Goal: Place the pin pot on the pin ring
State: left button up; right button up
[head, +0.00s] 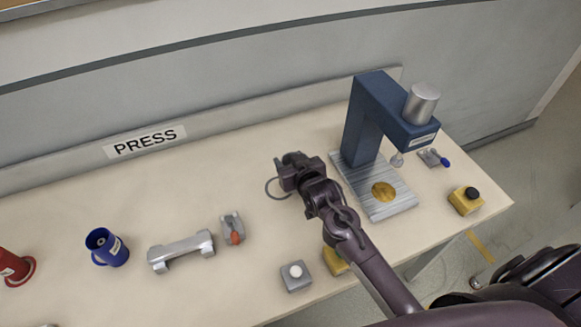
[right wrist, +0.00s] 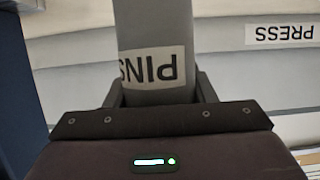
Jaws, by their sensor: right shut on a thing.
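The pin pot (right wrist: 152,30) is a grey cylinder with a white PINS label, upside down in the right wrist view. My right gripper (right wrist: 157,85) is shut on it, one finger on each side. In the head view my right gripper (head: 288,166) is over the table's middle, left of the press, and hides most or all of the pot. A thin dark ring (head: 267,189), apparently the pin ring, shows as a curve at the gripper's left, partly hidden by it. I cannot tell the pot's height above the table. My left gripper is not in view.
A blue press (head: 361,120) stands right of the gripper. A red-knobbed clamp (head: 232,229), silver handle piece (head: 181,251), blue mug (head: 107,247) and red object (head: 15,267) lie leftward.

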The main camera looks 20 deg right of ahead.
notch_tip(320, 180, down, 3)
jog(key=shift+f, duration=0.1)
jog(key=shift+f, duration=0.15)
jog(key=o, duration=1)
jog(key=shift+c, duration=0.2)
jog(key=shift+s, duration=0.15)
jog(key=b+v, duration=0.1)
jog(key=v, duration=1.1)
jog(key=shift+r, duration=0.2)
